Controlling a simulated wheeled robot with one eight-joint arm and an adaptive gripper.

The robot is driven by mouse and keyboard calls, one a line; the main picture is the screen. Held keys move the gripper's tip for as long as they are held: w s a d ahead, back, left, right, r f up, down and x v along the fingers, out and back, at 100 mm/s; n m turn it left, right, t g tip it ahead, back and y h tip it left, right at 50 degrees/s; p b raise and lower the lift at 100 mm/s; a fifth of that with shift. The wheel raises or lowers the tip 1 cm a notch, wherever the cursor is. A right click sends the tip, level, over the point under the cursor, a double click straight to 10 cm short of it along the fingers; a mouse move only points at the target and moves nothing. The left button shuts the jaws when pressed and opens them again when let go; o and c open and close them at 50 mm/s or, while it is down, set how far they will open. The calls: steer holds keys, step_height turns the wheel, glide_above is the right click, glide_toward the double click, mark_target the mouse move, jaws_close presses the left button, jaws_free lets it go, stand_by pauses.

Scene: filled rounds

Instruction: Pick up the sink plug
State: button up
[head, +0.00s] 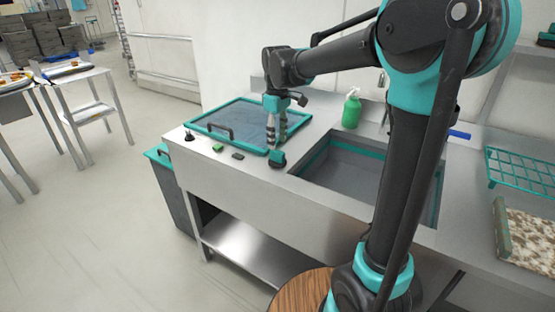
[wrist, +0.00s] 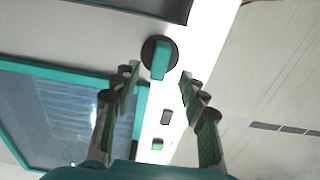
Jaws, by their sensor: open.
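The sink plug (head: 277,163) is a black disc with an upright teal grip. It lies on the steel counter near the front edge, left of the sink basin. In the wrist view the plug (wrist: 160,60) shows just beyond my fingertips, its teal grip roughly in line with the gap. My gripper (head: 277,146) points down over the plug in the head view, partly covering it. In the wrist view my gripper (wrist: 158,82) is open, one finger on each side, with nothing held.
A teal-rimmed tray (head: 205,124) with a dark handle lies left of my gripper. A green block (head: 218,148), a dark block (head: 238,155) and a small black knobbed thing (head: 188,137) sit along the front edge. The basin (head: 350,178) is right, a green bottle (head: 351,110) behind.

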mark_target(277, 151)
steer(key=shift+f, duration=3)
jaws_close()
